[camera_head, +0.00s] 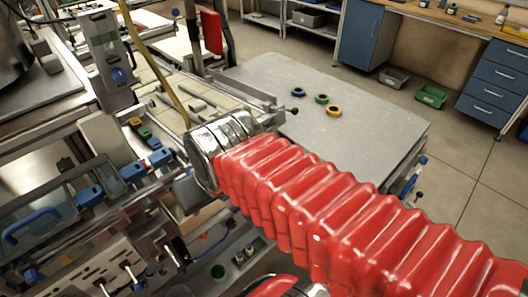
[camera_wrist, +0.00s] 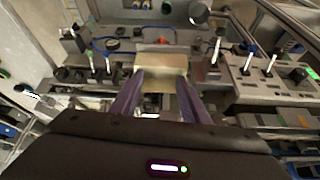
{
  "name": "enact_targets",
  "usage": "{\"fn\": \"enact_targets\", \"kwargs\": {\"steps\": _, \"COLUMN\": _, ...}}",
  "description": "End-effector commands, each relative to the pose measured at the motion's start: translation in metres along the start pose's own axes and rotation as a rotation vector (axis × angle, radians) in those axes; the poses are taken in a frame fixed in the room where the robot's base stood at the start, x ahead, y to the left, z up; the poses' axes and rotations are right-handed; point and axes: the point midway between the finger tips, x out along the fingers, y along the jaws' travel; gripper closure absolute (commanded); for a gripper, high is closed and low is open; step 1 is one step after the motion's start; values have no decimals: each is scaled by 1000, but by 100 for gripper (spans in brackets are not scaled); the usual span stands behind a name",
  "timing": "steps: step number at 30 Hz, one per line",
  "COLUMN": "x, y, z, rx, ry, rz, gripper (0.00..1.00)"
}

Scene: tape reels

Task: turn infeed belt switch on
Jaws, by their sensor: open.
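In the wrist view, my gripper (camera_wrist: 161,76) is open, its two purple fingers apart and pointing at the machine. A tan block (camera_wrist: 163,60) shows between and beyond the fingertips; I cannot tell the gap. White-handled toggle levers stand on both sides: one lever (camera_wrist: 215,52) right of the fingers, a panel (camera_wrist: 262,84) with more levers farther right, and levers (camera_wrist: 107,62) at left. No label is readable, so I cannot tell which is the infeed belt switch. In the head view, a switch panel (camera_head: 95,272) with levers is at lower left; my red-sleeved arm hides my fingers.
A yellow hose (camera_head: 150,55) hangs over the machine. The floor at right is clear.

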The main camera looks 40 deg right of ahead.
Motion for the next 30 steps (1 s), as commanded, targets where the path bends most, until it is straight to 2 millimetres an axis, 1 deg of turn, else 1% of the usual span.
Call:
{"fn": "enact_targets", "kwargs": {"steps": 6, "x": 32, "y": 39, "z": 14, "rx": 174, "ry": -129, "rz": 33, "gripper": 58}}
{"fn": "enact_targets", "kwargs": {"steps": 9, "x": 48, "y": 54, "z": 25, "rx": 267, "ry": -196, "rz": 32, "gripper": 58}}
{"fn": "enact_targets", "kwargs": {"steps": 15, "x": 76, "y": 78, "z": 49, "rx": 468, "ry": -325, "rz": -3, "gripper": 58}}
{"fn": "enact_targets", "kwargs": {"steps": 21, "x": 100, "y": 92, "z": 74, "rx": 686, "ry": -446, "rz": -75, "gripper": 58}}
{"fn": "enact_targets", "kwargs": {"steps": 27, "x": 121, "y": 99, "z": 94, "rx": 915, "ry": -545, "rz": -184, "gripper": 58}}
{"fn": "enact_targets", "kwargs": {"steps": 30, "x": 130, "y": 100, "z": 100, "rx": 1033, "ry": -583, "rz": -252, "gripper": 58}}
